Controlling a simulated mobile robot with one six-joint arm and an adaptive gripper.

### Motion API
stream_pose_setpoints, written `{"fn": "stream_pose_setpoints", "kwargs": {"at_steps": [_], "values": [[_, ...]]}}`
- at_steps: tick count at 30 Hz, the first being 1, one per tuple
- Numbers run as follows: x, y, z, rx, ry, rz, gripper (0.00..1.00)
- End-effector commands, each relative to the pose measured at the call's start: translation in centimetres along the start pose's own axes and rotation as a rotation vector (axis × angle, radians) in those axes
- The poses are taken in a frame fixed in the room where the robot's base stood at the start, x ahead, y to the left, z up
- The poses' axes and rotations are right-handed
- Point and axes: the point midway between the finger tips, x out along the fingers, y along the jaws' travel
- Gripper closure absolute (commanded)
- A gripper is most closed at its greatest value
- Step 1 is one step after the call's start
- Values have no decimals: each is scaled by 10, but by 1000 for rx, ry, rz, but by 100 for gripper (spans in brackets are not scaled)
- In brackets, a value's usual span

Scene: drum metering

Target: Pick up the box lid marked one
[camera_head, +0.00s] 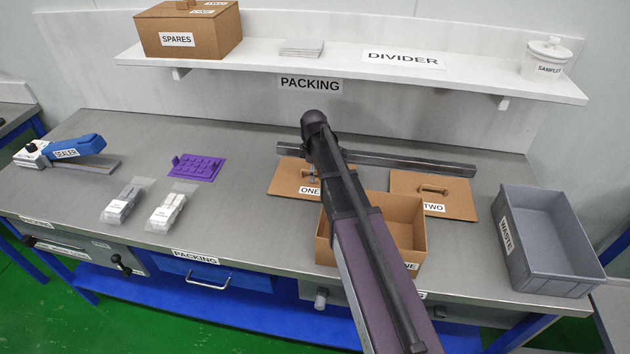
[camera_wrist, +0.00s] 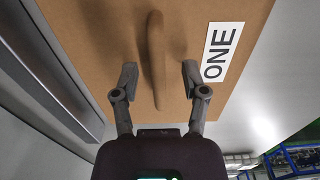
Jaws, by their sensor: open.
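The brown box lid marked ONE (camera_head: 287,178) lies flat on the grey packing bench, partly hidden behind my arm in the head view. In the wrist view the lid (camera_wrist: 97,48) fills the upper part, with its white ONE label (camera_wrist: 222,52) to the right of its handle (camera_wrist: 156,55). My gripper (camera_wrist: 158,80) is open, one finger on each side of the handle's near end, apart from it in the picture. Whether the fingers touch the lid I cannot tell. An open brown box (camera_head: 409,232) stands in front of the lid, partly hidden by my arm.
The lid marked TWO (camera_head: 455,204) lies to the right, and the grey WASTE bin (camera_head: 560,280) beyond it. A dark metal bar (camera_head: 415,163) runs behind the lids. A purple tray (camera_head: 197,167), bagged packs (camera_head: 167,212) and the blue sealer (camera_head: 75,148) are left. A shelf (camera_head: 330,62) hangs above.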

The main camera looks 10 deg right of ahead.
Motion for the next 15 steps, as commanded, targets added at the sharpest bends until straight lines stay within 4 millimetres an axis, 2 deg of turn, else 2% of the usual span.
{"fn": "stream_pose_setpoints", "kwargs": {"at_steps": [3, 4, 9, 15], "values": [[0, 0, 0, 0, 0, 0, 43], [0, 0, 0, 0, 0, 0, 49], [0, 0, 0, 0, 0, 0, 100], [0, 0, 0, -1, 0, 0, 100]]}}
